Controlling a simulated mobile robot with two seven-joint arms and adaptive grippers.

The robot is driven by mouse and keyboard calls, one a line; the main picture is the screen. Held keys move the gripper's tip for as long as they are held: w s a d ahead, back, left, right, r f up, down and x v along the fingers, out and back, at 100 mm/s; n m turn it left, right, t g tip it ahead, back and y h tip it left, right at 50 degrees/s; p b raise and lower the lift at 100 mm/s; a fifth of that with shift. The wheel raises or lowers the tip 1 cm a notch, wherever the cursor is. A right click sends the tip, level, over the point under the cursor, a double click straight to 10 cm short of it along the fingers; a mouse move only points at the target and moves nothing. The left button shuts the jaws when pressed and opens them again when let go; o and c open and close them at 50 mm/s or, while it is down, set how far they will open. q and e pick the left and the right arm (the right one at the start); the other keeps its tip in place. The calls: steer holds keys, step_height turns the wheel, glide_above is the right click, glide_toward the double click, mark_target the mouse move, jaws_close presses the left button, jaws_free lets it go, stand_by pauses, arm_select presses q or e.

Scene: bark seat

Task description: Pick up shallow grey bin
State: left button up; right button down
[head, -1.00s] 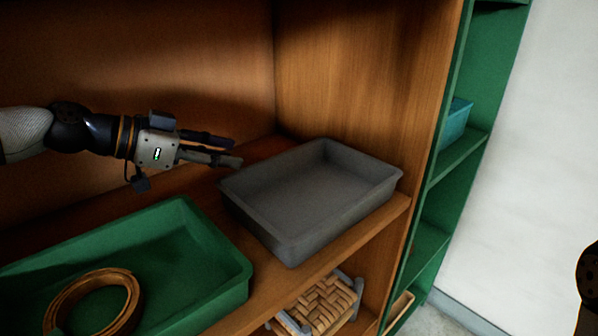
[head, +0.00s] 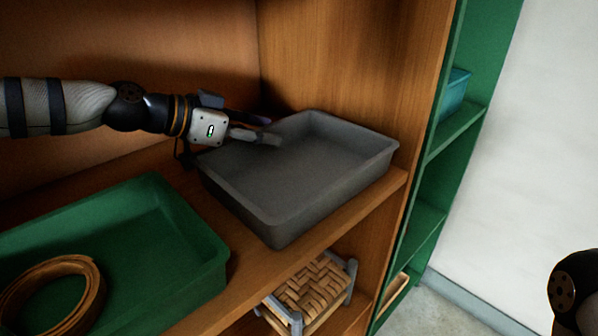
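The shallow grey bin (head: 300,200) sits upright and empty on the wooden shelf, toward its right end. My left gripper (head: 268,133) is at the bin's far left rim. One finger shows over the inside of the bin and the other is partly hidden behind the rim, with the rim between them. The fingers look apart; I cannot see clear contact with the wall. Of my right arm only a dark part shows at the lower right edge; its gripper is out of view.
A green tray (head: 205,270) holding a brown ring (head: 88,300) stands left of the bin. A woven stool (head: 312,288) is on the level below. A green shelf unit (head: 440,165) with a teal bin (head: 455,90) stands to the right. The wooden side wall is close behind the bin.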

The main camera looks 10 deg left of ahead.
arm_select(q)
jaws_close()
steer(key=shift+r, duration=0.15)
